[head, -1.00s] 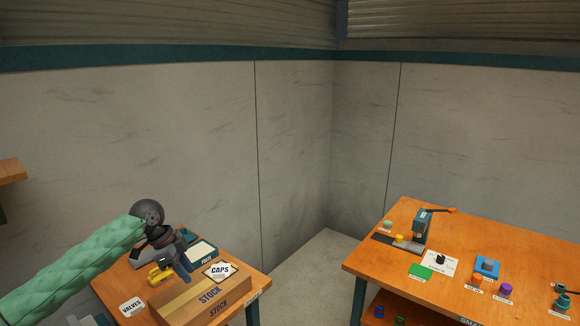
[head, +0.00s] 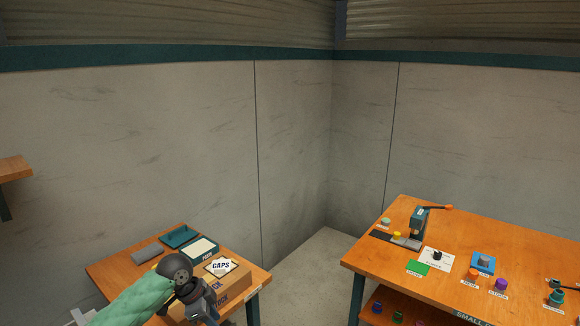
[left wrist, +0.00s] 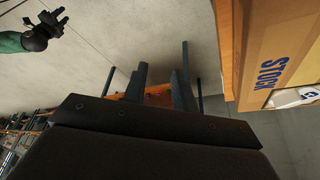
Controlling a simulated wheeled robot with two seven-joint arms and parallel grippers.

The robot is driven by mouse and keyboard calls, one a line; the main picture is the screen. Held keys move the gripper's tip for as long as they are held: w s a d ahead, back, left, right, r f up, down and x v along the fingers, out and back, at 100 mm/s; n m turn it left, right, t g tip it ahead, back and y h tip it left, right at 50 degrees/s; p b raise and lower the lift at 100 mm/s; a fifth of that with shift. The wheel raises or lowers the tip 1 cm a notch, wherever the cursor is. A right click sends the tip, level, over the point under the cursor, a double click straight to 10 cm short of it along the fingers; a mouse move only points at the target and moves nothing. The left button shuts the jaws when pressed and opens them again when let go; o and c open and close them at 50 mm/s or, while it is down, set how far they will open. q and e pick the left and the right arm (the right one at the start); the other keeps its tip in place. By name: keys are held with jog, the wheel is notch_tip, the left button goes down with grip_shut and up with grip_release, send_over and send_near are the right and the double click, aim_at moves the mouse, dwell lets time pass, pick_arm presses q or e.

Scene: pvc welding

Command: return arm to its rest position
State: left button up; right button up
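My left arm comes in low from the left in the head view, and its gripper (head: 208,308) hangs in front of the cardboard stock box (head: 236,297). In the left wrist view its two dark fingers (left wrist: 160,72) stand apart with nothing between them. The stock box (left wrist: 285,55) is to their right, clear of the fingers. The right arm is not in the head view.
The right table (head: 475,235) carries a teal press (head: 418,222) and several small fittings. A floor gap separates the tables.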

pick_arm(q)
jog(key=s+d+f+n+t, duration=0.1)
jog(key=s+d+f+n, duration=0.2)
jog(key=s+f, duration=0.35)
jog(key=s+d+f+n+t, duration=0.15)
jog(key=s+d+f, duration=0.25)
jog(key=s, duration=0.6)
jog(key=s+a+f+n+y, duration=0.15)
jog(key=s+a+n, duration=0.25)
jog(key=s, duration=0.6)
jog(key=s+a+f+n+y, duration=0.1)
jog(key=s+a+n+y, duration=0.3)
jog(key=s, duration=0.5)
jog(key=s+d+f+g+h, duration=0.1)
jog(key=s+d+f, duration=0.1)
jog(key=f, duration=1.5)
jog(key=s+d+f+g+h, duration=0.1)
jog(key=s+d+f, duration=0.1)
jog(key=f, duration=1.5)
jog(key=shift+d+n, duration=0.4)
jog(key=shift+n, duration=0.05)
jog(key=shift+w, duration=0.1)
